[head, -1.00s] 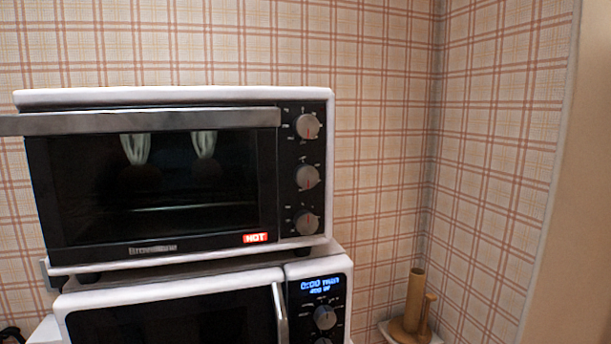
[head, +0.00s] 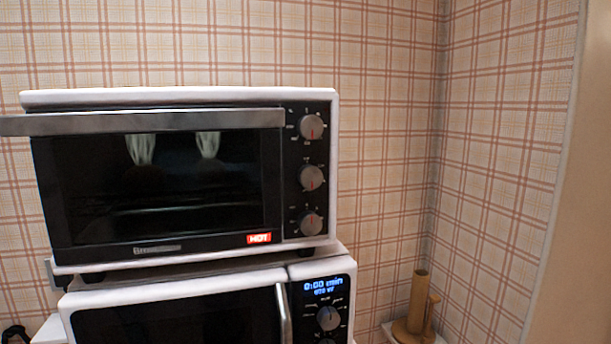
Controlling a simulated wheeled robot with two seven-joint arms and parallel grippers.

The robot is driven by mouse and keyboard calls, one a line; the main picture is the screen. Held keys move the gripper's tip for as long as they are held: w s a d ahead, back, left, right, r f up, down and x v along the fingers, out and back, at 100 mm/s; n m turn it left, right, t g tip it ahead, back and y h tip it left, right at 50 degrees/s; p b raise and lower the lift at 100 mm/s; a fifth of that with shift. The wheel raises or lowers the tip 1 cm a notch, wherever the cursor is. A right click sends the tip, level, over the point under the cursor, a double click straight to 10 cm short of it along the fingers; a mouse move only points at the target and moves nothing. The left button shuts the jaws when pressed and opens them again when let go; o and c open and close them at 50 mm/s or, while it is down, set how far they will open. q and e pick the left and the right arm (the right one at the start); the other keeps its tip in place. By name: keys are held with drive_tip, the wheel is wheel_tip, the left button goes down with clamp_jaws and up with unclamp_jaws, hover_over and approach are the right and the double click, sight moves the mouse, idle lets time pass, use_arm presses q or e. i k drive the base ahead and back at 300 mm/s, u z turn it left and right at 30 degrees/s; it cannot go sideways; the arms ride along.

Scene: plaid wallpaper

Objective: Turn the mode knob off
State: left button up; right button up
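A white toaster oven (head: 180,98) with a dark glass door stands on top of a microwave. Three grey round knobs sit in a column on its right panel: a top knob (head: 311,127), a middle knob (head: 311,178) and a bottom knob (head: 311,223). Neither of my grippers is in view.
The white microwave (head: 180,290) below has a lit blue display (head: 323,286), a knob (head: 328,317) and a vertical handle. A brown wooden holder (head: 415,310) stands at the right. The space before the knobs looks clear.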

sight(311, 177)
drive_tip(key=u, duration=0.35)
drive_tip(key=k, duration=0.3)
drive_tip(key=u, duration=0.25)
drive_tip(key=i, duration=0.45)
drive_tip(key=z, duration=1.45)
drive_tip(key=k, duration=0.85)
drive_tip(key=u, duration=1.3)
drive_tip(key=i, duration=0.5)
